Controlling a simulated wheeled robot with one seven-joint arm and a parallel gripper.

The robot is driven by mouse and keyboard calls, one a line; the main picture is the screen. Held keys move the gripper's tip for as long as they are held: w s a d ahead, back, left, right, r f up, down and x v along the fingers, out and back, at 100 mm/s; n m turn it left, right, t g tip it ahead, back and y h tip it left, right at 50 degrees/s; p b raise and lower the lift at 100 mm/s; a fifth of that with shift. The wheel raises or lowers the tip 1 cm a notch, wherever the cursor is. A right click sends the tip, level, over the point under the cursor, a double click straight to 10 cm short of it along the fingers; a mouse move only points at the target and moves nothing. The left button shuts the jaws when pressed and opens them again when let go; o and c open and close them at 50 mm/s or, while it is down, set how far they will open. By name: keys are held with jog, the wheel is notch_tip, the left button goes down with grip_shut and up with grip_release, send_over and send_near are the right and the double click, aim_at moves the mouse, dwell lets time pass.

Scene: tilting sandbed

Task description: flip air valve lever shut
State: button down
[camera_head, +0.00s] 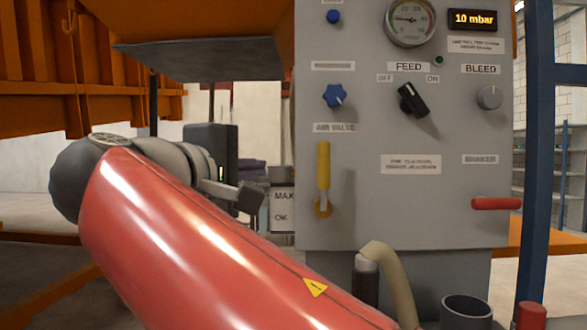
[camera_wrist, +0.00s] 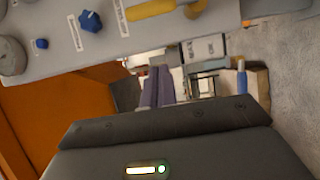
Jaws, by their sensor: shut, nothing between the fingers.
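The air valve lever (camera_head: 323,165) is a yellow handle on the grey control panel, under the AIR VALVE label. It stands upright, its orange pivot (camera_head: 322,209) at the lower end. In the wrist view the yellow lever (camera_wrist: 152,9) lies across the top edge and is partly cut off. My gripper (camera_head: 250,197) is shut and empty. It is to the left of the lever with a visible gap in the head view, at about the height of the lever's lower half. Its fingertips are small and dark there, and I cannot make them out in the wrist view.
The panel (camera_head: 415,225) also carries a blue knob (camera_head: 335,95), a black FEED switch (camera_head: 411,99), a grey BLEED knob (camera_head: 489,97) and a red handle (camera_head: 496,203). A beige hose (camera_head: 389,275) curves below it. An orange frame (camera_head: 205,20) overhangs the upper left.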

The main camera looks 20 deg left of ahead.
aim_at(324, 178)
jog(key=shift+w+d+b, duration=0.1)
jog(key=shift+w+d, duration=0.8)
jog(key=shift+w, duration=0.3)
jog(key=shift+w+d+b, duration=0.1)
jog(key=shift+w+d, duration=0.85)
jog(key=shift+w, duration=0.3)
jog(key=shift+w+d+b, duration=0.1)
jog(key=shift+w+d, duration=0.8)
jog(key=shift+w, duration=0.3)
